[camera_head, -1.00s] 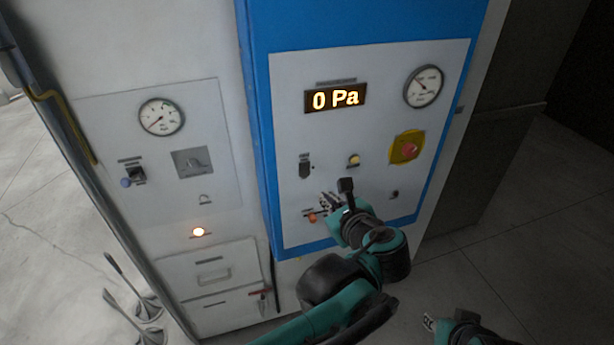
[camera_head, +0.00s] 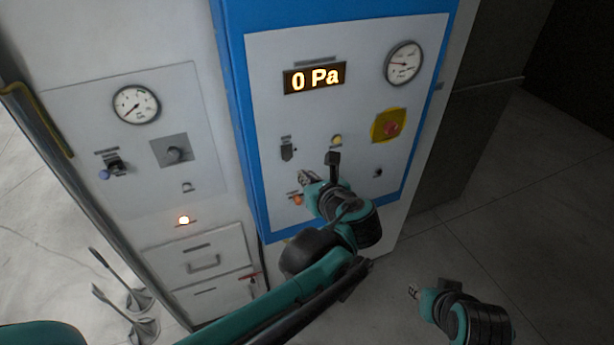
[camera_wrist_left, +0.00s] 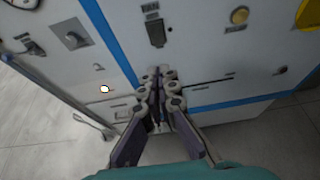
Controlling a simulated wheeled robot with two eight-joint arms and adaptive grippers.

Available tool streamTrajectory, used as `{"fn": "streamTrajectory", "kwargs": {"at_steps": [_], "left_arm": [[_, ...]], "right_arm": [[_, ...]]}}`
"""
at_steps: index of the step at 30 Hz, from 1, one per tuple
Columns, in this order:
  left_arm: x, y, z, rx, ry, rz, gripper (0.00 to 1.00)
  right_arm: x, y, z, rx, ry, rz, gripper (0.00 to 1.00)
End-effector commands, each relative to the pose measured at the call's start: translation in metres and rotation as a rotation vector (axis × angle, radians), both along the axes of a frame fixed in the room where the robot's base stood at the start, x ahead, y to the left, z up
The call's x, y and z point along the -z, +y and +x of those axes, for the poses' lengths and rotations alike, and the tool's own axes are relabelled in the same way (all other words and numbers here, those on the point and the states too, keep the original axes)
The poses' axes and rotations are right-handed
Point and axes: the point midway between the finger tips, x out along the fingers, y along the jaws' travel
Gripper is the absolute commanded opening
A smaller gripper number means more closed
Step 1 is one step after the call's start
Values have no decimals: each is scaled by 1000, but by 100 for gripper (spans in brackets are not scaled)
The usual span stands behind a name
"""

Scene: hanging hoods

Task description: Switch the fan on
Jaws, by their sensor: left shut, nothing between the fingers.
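The blue-framed control panel (camera_head: 350,110) has a display (camera_head: 315,78) reading 0 Pa. The switch also shows in the left wrist view (camera_wrist_left: 156,32). My left gripper (camera_head: 306,178) is shut and empty, just below and right of the switch in the head view. In the left wrist view its fingertips (camera_wrist_left: 157,76) appear below the switch; contact is not clear. My right gripper (camera_head: 413,291) is low at the right, away from the panel.
A yellow button (camera_head: 336,140), a red knob on a yellow plate (camera_head: 389,125) and an orange-red button (camera_head: 297,199) are near my left gripper. Left are a gauge (camera_head: 136,104), a rotary knob (camera_head: 174,152) and a lit lamp (camera_head: 184,219). Floor is open at right.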

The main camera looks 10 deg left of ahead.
Motion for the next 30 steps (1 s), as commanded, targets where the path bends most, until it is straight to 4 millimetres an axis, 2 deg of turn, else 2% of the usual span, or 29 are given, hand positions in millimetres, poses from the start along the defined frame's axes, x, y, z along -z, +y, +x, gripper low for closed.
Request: {"fn": "streamTrajectory", "kwargs": {"at_steps": [8,15,30], "left_arm": [[24,32,46,-4,-1,0,0],[27,50,72,-2,-1,0,0],[30,54,79,0,-1,0,0]], "right_arm": [[-3,0,0,0,0,0,31],[-8,0,0,0,0,0,31],[-8,0,0,0,0,0,31]]}}
